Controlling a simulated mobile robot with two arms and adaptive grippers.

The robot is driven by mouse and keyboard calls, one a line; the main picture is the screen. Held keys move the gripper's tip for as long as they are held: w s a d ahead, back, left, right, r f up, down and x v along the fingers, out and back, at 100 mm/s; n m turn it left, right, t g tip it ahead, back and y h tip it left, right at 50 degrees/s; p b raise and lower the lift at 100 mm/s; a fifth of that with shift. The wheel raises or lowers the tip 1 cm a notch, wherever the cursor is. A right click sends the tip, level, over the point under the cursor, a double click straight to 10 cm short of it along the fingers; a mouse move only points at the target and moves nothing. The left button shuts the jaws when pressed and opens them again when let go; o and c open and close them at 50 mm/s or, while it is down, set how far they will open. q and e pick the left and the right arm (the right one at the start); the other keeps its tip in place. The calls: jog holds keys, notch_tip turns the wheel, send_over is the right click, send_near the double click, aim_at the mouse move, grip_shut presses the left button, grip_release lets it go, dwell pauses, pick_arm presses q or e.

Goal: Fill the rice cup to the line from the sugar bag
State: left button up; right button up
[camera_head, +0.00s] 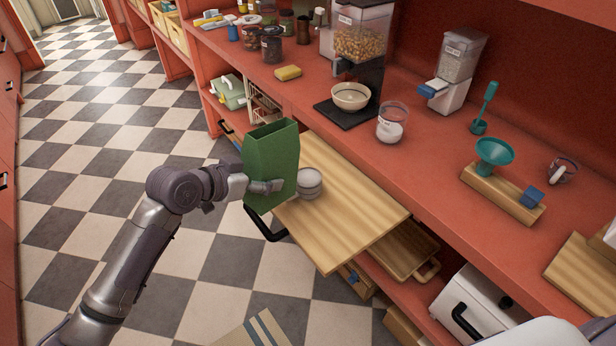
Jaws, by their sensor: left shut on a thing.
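My left gripper (272,187) is shut on a tall green bag (270,155), held upright beside the pull-out wooden board; no label on it is readable, so I cannot tell if it is the sugar bag. A clear cup (393,122) with white contents and a small label stands on the red counter to the right of the bag. A smaller clear cup (562,169) with a pale handle stands farther right. I cannot tell from the picture which one is the rice cup, and no fill line is readable. My right gripper is not in view.
A pull-out wooden board (345,205) juts from the counter, with a pale rounded thing (309,183) beside the bag. A cereal dispenser (360,40) with a bowl (351,96), a second dispenser (458,65) and a teal funnel (494,153) on a wooden stand occupy the counter.

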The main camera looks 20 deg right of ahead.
aim_at(250, 171)
pick_arm(q)
jog(key=b, duration=0.2)
jog(key=w+d+f+t+h+b, duration=0.1)
jog(key=shift+w+d+f+b, duration=0.1)
jog(key=shift+f+b, duration=0.15)
jog(key=shift+b, duration=0.15)
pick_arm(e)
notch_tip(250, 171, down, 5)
pick_arm(q)
jog(key=shift+r+p, duration=0.3)
jog(key=shift+r, duration=0.05)
jog(key=shift+s+a+r+p, duration=0.45)
jog(key=shift+a+r+p, duration=0.2)
jog(key=shift+r+p, duration=0.3)
jog(key=p+v, duration=0.1)
jog(key=v, duration=0.1)
jog(key=r+p+v, duration=0.1)
jog(key=p+v, duration=0.1)
jog(key=shift+r, duration=0.1)
jog(key=shift+s+a+r+p, duration=0.15)
jog(key=shift+s+a+p, duration=0.1)
jog(key=shift+a+p, duration=0.05)
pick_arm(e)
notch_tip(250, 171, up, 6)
